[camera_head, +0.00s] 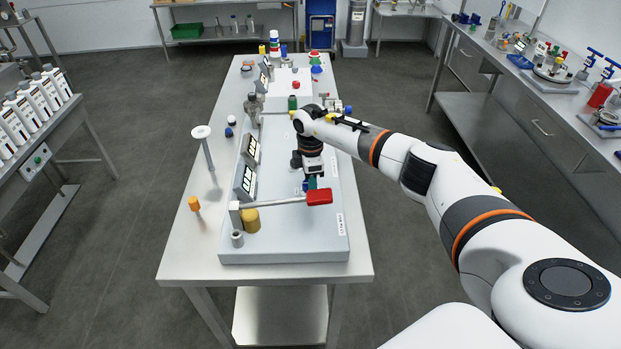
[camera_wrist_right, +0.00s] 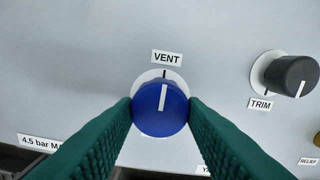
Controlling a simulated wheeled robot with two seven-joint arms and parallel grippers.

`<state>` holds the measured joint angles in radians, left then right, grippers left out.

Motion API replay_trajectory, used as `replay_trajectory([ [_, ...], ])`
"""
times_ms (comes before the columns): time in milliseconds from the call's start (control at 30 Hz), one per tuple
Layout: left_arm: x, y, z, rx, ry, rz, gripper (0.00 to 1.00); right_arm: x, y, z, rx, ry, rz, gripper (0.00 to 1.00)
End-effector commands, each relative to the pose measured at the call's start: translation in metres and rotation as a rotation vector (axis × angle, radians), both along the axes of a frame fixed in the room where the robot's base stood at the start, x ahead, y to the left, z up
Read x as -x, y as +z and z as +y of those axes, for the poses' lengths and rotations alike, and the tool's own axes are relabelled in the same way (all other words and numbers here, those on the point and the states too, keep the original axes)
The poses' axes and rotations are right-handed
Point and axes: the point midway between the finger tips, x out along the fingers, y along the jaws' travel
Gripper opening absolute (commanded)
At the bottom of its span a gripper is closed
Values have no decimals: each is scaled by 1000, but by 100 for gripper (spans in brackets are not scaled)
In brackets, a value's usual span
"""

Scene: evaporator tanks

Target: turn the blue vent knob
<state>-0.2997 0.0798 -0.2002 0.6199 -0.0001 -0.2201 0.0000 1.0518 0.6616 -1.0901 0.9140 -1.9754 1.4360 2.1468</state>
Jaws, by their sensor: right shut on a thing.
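The blue vent knob (camera_wrist_right: 160,108) sits in the middle of the right wrist view, under a label reading VENT. Its white pointer line stands close to upright, near the dark mark on the pale dial behind it. My right gripper (camera_wrist_right: 160,112) is shut on the knob, with a green ribbed finger against each side. In the head view my right gripper (camera_head: 312,184) reaches down to the grey panel (camera_head: 285,249), behind the red-handled lever. There the knob is mostly hidden by the gripper, with only a bit of blue showing. My left gripper is not in view.
A black TRIM knob (camera_wrist_right: 291,75) is to the right of the vent knob. A lever with a red handle (camera_head: 320,197) crosses the panel close in front of my right gripper. A yellow cylinder (camera_head: 251,220) and two tilted displays (camera_head: 245,182) stand at the panel's left.

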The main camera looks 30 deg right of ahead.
Motion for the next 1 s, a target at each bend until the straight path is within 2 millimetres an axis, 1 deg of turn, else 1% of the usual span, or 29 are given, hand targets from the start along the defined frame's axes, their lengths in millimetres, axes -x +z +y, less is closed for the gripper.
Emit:
replay_trajectory([
  [167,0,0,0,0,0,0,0,-2,2,-1,2,-1,-6,15],
  [200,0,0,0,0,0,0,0,-2,2,-1,2,-1,-6,39],
  [267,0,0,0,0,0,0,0,-2,2,-1,2,0,-6,49],
  [300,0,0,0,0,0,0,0,-1,2,-1,2,0,-5,56],
  [333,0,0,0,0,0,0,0,-1,2,-1,2,0,-5,59],
  [600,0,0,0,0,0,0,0,-1,1,0,1,1,-2,59],
  [700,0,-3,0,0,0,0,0,-1,6,0,-1,2,-4,59],
  [767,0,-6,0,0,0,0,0,-1,13,0,0,3,-4,59],
  [867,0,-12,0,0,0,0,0,-2,30,-1,0,2,-8,59],
  [1000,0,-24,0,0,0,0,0,-2,60,-1,1,1,-8,59],
])
